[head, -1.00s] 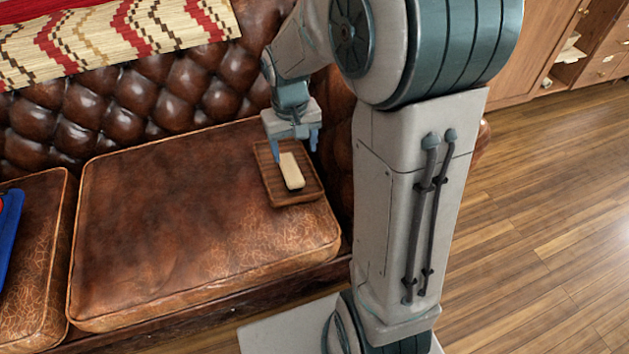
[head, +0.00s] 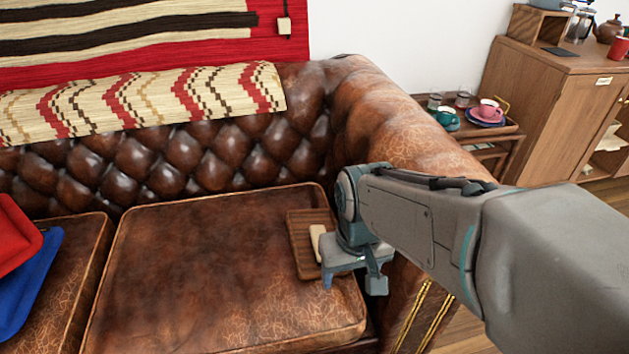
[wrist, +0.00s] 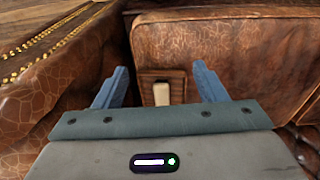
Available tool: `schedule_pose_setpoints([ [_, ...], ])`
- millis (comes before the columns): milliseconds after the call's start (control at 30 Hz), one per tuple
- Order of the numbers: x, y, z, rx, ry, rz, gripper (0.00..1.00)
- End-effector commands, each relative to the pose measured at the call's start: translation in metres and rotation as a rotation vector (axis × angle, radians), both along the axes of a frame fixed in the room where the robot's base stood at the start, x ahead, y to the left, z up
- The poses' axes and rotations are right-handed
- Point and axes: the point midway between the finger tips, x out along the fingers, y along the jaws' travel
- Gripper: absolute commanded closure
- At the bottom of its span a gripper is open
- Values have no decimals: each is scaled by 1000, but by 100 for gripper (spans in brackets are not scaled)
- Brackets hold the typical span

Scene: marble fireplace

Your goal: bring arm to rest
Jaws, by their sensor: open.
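My gripper (head: 352,284) is open and empty. In the head view it stands in front of the right part of the sofa seat, and it hides part of a wooden tray (head: 299,243). A cream bar-shaped object (head: 316,240) lies on that tray. In the wrist view my two blue fingers (wrist: 160,90) are spread wide apart. The cream object (wrist: 161,94) and the tray (wrist: 147,80) show between them, farther off, with nothing touching the fingers.
The brown leather sofa (head: 200,270) has a rolled arm (head: 385,110) close behind my arm. Red (head: 14,238) and blue (head: 28,285) items lie at far left. A side table (head: 511,131) holds cups. A wooden cabinet (head: 540,110) stands at right.

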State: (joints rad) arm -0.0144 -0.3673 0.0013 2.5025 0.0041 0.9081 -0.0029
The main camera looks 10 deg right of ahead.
Motion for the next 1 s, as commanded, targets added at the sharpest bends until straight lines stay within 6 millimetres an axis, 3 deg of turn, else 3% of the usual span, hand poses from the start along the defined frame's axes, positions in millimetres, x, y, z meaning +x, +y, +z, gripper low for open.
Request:
schedule_pose_setpoints([
  [1000, 2, -4, 287, -4, -135, -33, 35],
])
